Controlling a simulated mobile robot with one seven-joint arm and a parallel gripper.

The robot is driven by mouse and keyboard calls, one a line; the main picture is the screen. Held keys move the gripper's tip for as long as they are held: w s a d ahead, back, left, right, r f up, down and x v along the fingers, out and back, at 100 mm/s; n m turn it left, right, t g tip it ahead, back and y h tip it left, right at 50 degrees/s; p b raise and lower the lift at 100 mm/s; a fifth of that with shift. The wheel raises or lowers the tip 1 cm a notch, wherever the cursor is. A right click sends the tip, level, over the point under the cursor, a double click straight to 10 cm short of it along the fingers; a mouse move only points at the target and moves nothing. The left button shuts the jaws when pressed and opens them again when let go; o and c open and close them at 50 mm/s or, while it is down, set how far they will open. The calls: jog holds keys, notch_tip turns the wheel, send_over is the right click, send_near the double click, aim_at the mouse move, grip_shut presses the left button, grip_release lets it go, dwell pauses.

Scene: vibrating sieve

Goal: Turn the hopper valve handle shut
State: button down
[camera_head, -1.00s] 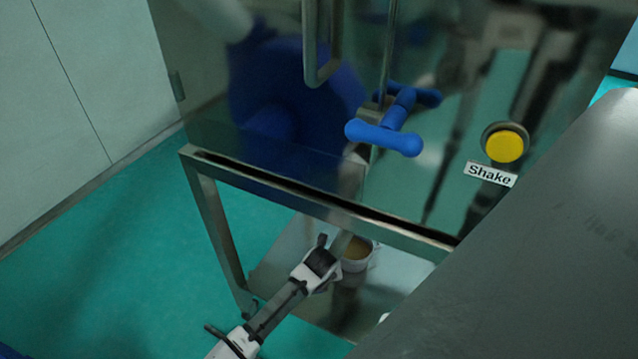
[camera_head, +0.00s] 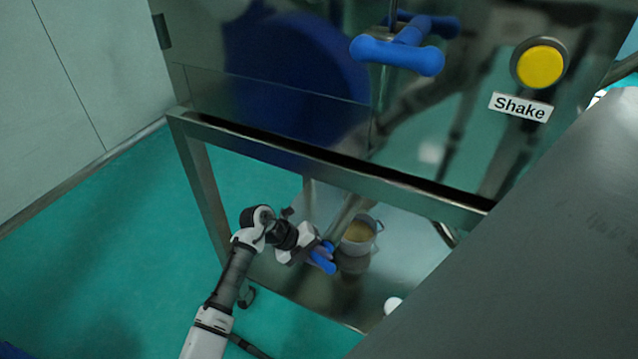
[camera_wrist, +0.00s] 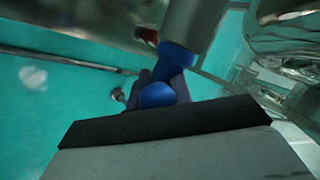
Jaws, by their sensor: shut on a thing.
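A blue valve handle (camera_head: 322,260) shows low under the cabinet, beside the end of my arm. My gripper (camera_head: 308,249) is shut on this handle, and its fingers hide part of it. In the wrist view the blue handle (camera_wrist: 158,94) sits between the dark fingers, its stem meeting a grey metal pipe (camera_wrist: 193,25). How far the valve is turned cannot be told.
A pot with tan contents (camera_head: 360,232) stands just right of my gripper on a metal shelf (camera_head: 385,262). Above are the cabinet's lower frame bar (camera_head: 330,170), another blue T-shaped handle (camera_head: 398,53) and a yellow Shake button (camera_head: 540,66). Green floor (camera_head: 120,270) is open at left.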

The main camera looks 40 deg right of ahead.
jog(key=g+h+b, duration=0.1)
jog(key=g+b, duration=0.1)
jog(key=b, duration=0.1)
jog(key=f+g+h+b, duration=0.1)
jog(key=b, duration=0.3)
jog(key=shift+n+g, duration=0.4)
jog(key=g+h+b, duration=0.1)
jog(key=g+b, duration=0.1)
jog(key=b, duration=0.2)
jog(key=shift+s+r+n+h, duration=0.1)
jog(key=shift+r+n+h, duration=0.05)
jog(key=shift+n+h, duration=0.2)
jog(key=shift+r+g+b, duration=0.2)
jog(key=shift+g+b, duration=0.15)
jog(key=shift+g, duration=0.05)
jog(key=c, duration=1.3)
grip_release()
jog(key=b+v, duration=0.1)
jog(key=v, duration=1.2)
jog(key=shift+w+a+b, duration=0.25)
jog(key=shift+w+b, duration=0.05)
jog(key=shift+b, duration=0.05)
